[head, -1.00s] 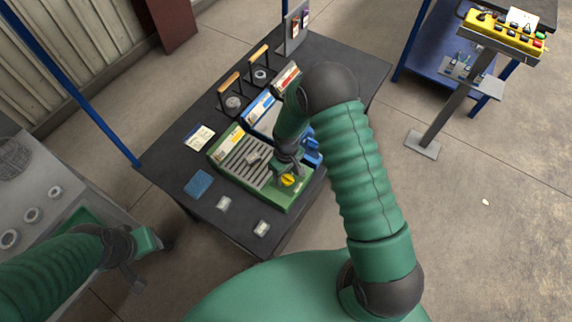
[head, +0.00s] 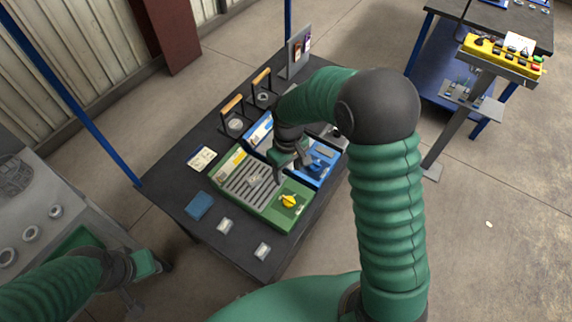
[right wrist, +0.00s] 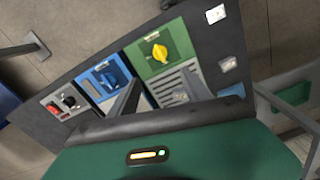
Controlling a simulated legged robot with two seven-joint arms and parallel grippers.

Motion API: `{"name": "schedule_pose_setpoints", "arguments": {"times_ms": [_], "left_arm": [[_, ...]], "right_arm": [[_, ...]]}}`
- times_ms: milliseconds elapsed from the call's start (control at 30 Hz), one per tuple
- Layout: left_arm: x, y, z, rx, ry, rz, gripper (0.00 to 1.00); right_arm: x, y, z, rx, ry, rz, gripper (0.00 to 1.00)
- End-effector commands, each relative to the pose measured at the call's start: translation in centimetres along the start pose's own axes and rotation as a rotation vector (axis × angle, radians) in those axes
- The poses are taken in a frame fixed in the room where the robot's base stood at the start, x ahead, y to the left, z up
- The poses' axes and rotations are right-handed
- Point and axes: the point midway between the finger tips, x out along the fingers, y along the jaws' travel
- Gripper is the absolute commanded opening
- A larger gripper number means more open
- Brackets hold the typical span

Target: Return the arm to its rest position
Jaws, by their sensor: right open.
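My right arm reaches in from the lower right of the head view and bends over the dark table (head: 180,212). Its right gripper (head: 287,168) is open above the green panel (head: 262,207) and the blue panel (head: 318,178), apart from the yellow knob (head: 289,201). In the right wrist view the gripper fingers (right wrist: 150,102) show in front of the green panel, with the yellow knob (right wrist: 159,53) and blue knob (right wrist: 108,78) beyond. My left gripper (head: 143,284) hangs at the lower left, partly dark; its jaws are unclear.
A blue sponge-like block (head: 200,206), a card (head: 201,158) and two small pale pieces (head: 226,226) lie on the table. Two wooden-handled stands (head: 232,104) are behind. A yellow button box (head: 502,56) on a post stands at the right.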

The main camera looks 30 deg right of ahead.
Motion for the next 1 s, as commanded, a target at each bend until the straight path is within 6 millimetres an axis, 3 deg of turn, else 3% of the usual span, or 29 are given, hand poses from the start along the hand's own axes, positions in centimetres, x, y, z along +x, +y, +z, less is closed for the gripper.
{"name": "schedule_pose_setpoints", "arguments": {"times_ms": [167,267,400,500,600,1000], "left_arm": [[0.0,0.0,0.0,0.000,0.000,0.000,0.36],[0.0,0.0,0.0,0.000,0.000,0.000,0.36],[0.0,0.0,0.0,0.000,0.000,0.000,0.36],[0.0,0.0,0.0,0.000,0.000,0.000,0.36],[0.0,0.0,0.0,0.000,0.000,0.000,0.36],[0.0,0.0,0.0,0.000,0.000,0.000,0.36]], "right_arm": [[0.0,-0.1,0.1,0.001,0.001,0.001,0.57],[-1.1,-0.9,1.3,0.029,0.027,0.013,0.57],[-3.6,-3.6,5.8,0.142,0.122,0.037,0.57],[-4.5,-5.2,9.1,0.224,0.187,0.038,0.57],[-4.6,-6.1,10.9,0.273,0.222,0.034,0.57],[-4.5,-6.2,11.2,0.285,0.226,0.032,0.57]]}}
